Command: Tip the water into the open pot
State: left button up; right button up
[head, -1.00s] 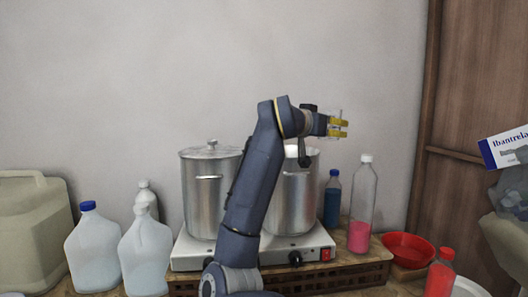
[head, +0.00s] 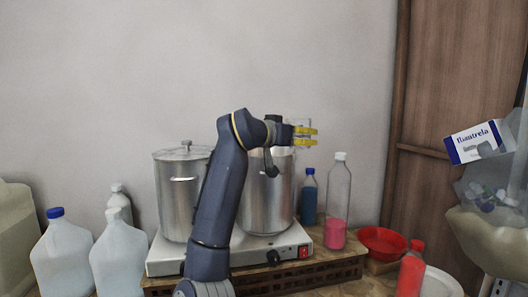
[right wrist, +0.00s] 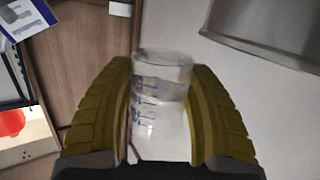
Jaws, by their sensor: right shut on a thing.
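My right gripper (head: 313,137) is shut on a clear beaker (head: 301,124). In the right wrist view the beaker (right wrist: 160,100) has blue markings and sits between the yellow fingers. I cannot clearly tell its water level. The gripper is above the rim of the open pot (head: 267,205), toward the pot's right side. The pot is tall, metal and lidless, and stands on the right of a white hotplate (head: 228,254). My right arm hides part of its left side. A metal rim shows at the upper right in the right wrist view. My left gripper is out of view.
A lidded pot (head: 175,210) stands left of the open pot. A blue bottle (head: 308,200) and a tall bottle with pink liquid (head: 337,205) stand close on the right. Jugs (head: 62,255) crowd the left.

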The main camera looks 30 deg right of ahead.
jog(key=shift+w+a+f+n, duration=0.1)
jog(key=shift+w+f+n, duration=0.25)
jog(key=shift+n, duration=0.35)
jog(key=w+n, duration=0.1)
jog(key=r+n, duration=0.1)
jog(key=shift+w+a+r+n+g+h, duration=0.3)
jog(key=shift+w+n+g, duration=0.05)
jog(key=shift+n+g, duration=0.05)
jog(key=shift+w+a+r+n+h, duration=0.15)
jog(key=shift+w+r+n, duration=0.1)
jog(key=shift+n, duration=0.55)
jog(key=shift+w+r+n+h, duration=0.1)
jog(key=shift+w+r+n, duration=0.1)
jog(key=shift+n, duration=0.6)
jog(key=shift+w+a+r+n+h, duration=0.15)
jog(key=shift+w+n, duration=0.1)
jog(key=shift+n, duration=0.55)
jog(key=shift+f+n, duration=0.25)
jog(key=shift+n, duration=0.65)
jog(key=shift+w+r+n+g+h, duration=0.1)
jog(key=shift+r+n+g+h, duration=0.3)
jog(key=shift+n, duration=0.4)
jog(key=shift+w+a+f+n, duration=0.2)
jog(key=shift+w+a+n, duration=0.05)
jog(key=shift+w+n, duration=0.55)
jog(key=shift+s+t, duration=0.15)
jog(key=shift+t, duration=0.15)
jog(key=shift+s+d+r+n, duration=0.1)
jog(key=shift+s+d+n, duration=0.05)
jog(key=shift+n, duration=0.15)
